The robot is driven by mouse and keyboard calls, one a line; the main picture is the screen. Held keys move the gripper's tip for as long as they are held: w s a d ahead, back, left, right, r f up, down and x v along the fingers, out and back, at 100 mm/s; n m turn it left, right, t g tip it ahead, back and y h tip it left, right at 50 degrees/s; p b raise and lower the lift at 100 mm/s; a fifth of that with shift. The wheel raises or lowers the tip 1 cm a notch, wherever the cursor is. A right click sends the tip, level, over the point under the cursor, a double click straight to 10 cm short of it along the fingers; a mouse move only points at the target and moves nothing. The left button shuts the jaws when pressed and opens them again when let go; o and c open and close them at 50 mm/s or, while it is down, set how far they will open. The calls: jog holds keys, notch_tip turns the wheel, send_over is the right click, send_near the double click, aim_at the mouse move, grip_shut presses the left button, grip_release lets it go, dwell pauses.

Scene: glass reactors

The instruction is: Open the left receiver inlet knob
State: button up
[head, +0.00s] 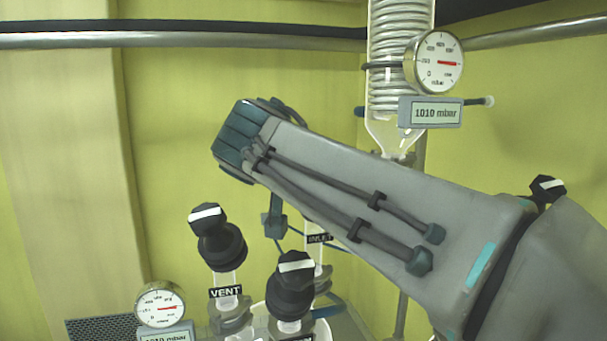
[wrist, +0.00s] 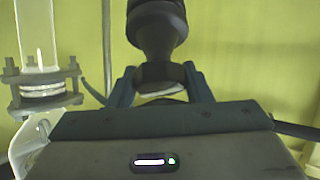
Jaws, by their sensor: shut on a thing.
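The INLET label (head: 319,238) sits on a glass neck behind my forearm in the head view; its knob is hidden there by my arm. In the wrist view a black knob (wrist: 163,73) with a pale stripe sits between the two fingers of my gripper (wrist: 160,86), which is shut on it. The wider black valve body (wrist: 157,22) extends beyond the knob. In the head view only part of my gripper (head: 275,222) shows, just left of the label. How far the knob is turned cannot be told.
The VENT knob (head: 206,217) stands close on the left, and another black knob (head: 296,268) stands in front. A dial gauge (head: 160,304) is at lower left. A glass coil condenser (head: 397,105) with a gauge (head: 434,62) and 1010 mbar display (head: 431,112) rises behind my arm.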

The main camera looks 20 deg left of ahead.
jog(key=n+y+b, duration=0.1)
jog(key=n+y, duration=0.1)
jog(key=n, duration=0.2)
jog(key=shift+f+g, duration=0.15)
jog(key=shift+g, duration=0.25)
jog(key=n+g+y, duration=0.1)
jog(key=n+y, duration=0.1)
jog(key=n, duration=0.2)
jog(key=shift+y, duration=0.3)
jog(key=n+g+y+p, duration=0.1)
jog(key=n, duration=0.1)
jog(key=n+g+p, duration=0.1)
jog(key=n+g, duration=0.1)
jog(key=n, duration=0.1)
jog(key=shift+n+y, duration=0.3)
jog(key=shift+y, duration=0.1)
jog(key=shift+f+n+g+p, duration=0.1)
jog(key=shift+n+g+p, duration=0.5)
jog(key=shift+n+g, duration=0.7)
jog(key=shift+d+f+n, duration=0.1)
jog(key=shift+n, duration=0.3)
jog(key=o, duration=1)
jog(key=shift+r+t+y, duration=0.2)
jog(key=shift+t+y, duration=0.1)
